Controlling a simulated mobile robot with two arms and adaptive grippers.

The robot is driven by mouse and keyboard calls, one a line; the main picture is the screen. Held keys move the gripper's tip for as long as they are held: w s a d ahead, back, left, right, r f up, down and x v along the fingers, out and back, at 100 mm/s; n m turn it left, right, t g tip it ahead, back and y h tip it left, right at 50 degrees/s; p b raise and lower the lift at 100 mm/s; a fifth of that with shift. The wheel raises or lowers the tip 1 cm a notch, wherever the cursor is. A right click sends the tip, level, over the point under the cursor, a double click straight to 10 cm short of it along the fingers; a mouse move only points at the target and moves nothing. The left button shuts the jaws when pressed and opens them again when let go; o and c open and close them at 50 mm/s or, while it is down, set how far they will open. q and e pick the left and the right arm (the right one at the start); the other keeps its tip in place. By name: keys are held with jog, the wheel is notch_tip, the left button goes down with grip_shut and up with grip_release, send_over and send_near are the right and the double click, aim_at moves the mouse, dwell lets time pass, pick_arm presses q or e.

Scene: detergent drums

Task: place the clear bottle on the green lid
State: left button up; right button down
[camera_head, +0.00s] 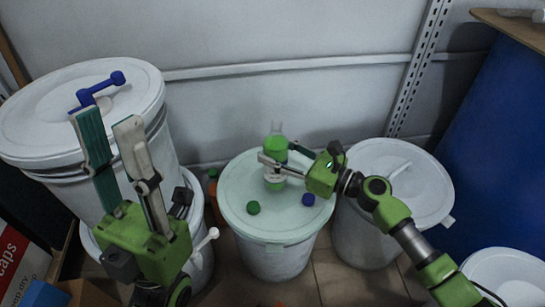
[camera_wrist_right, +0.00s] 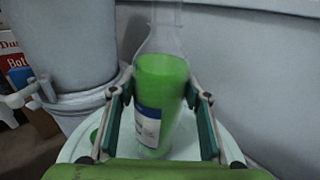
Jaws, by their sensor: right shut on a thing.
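The clear bottle (camera_head: 275,146), with green content and a white label, is upright over the pale green lid (camera_head: 236,190) of the middle drum. My right gripper (camera_head: 278,158) is shut on the bottle's body. In the right wrist view the bottle (camera_wrist_right: 160,95) sits between both fingers, with its top cut off by the frame edge and the pale green lid (camera_wrist_right: 216,143) behind and below. I cannot tell whether its base touches the lid. My left gripper (camera_head: 106,118) is open and empty, in front of the left drums.
A small green cap (camera_head: 253,208) and a blue cap (camera_head: 308,200) lie on the pale green lid. A white-lidded drum (camera_head: 425,185) stands to the right. A tall white drum (camera_head: 50,130) at left carries a blue handle-like object (camera_head: 100,88). A blue drum (camera_head: 495,140) stands far right.

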jog(key=shift+d+r, duration=0.1)
jog(key=shift+r, duration=0.05)
jog(key=shift+f, duration=0.2)
jog(key=c, duration=1.2)
grip_release()
jog(key=shift+f, duration=0.1)
jog(key=shift+o, duration=0.2)
